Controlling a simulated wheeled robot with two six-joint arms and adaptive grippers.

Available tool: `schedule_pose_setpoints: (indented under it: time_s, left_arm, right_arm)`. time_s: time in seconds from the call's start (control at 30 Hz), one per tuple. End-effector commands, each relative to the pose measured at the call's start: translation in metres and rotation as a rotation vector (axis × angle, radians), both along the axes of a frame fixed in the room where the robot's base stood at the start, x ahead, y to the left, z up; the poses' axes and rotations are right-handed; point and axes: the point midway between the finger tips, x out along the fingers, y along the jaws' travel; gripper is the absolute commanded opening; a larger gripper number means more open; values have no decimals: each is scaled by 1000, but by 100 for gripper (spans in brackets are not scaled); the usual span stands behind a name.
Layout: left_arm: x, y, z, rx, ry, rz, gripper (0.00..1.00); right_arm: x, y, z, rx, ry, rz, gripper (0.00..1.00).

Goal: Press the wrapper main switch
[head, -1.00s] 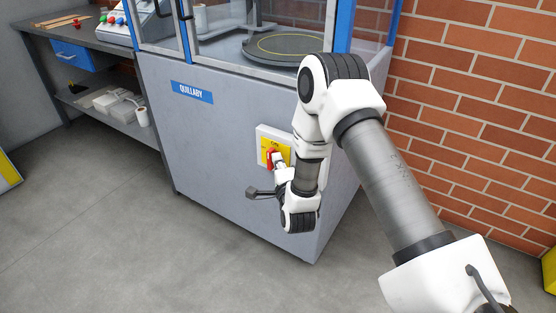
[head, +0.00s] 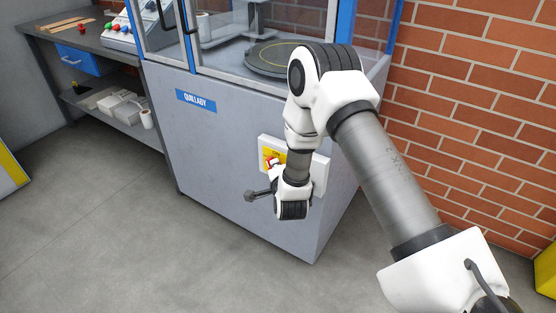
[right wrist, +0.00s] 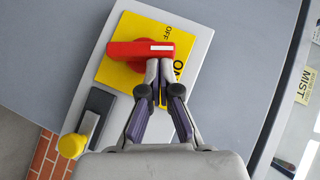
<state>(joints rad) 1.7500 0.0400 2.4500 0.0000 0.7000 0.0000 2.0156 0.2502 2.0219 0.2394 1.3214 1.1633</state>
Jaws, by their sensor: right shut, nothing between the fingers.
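The wrapper main switch is a red rotary handle (right wrist: 135,50) with a white mark, on a yellow plate (right wrist: 110,72) lettered OFF and ON. The plate sits on a pale box (right wrist: 125,20) on the front of the grey machine cabinet (head: 215,150). In the head view only a bit of the red handle (head: 269,163) shows; my wrist hides the rest. My right gripper (right wrist: 159,72) is shut and empty, its fingertips at the handle's near edge beside the white mark. I cannot tell whether they touch it. My left gripper is out of view.
A dark grey block (right wrist: 95,115) and a yellow knob (right wrist: 72,145) lie beside the plate. A round turntable (head: 270,58) is inside the cabinet. A workbench (head: 70,42) stands left, a brick wall (head: 460,110) right. The floor (head: 110,220) in front is clear.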

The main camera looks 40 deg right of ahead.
Motion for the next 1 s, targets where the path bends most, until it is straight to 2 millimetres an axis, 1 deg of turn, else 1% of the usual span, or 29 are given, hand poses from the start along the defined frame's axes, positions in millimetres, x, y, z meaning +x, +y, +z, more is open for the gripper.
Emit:
schedule_pose_setpoints:
  time_s: [0.03,0.5,0.7,1.0]
  left_arm:
    - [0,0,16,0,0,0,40]
    - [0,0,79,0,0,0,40]
    - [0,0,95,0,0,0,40]
    - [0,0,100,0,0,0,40]
  right_arm:
    - [3,1,11,-17,38,2,0]
    - [18,8,15,-188,452,3,0]
    - [24,11,12,-255,621,0,0]
    - [31,13,6,-253,614,1,0]
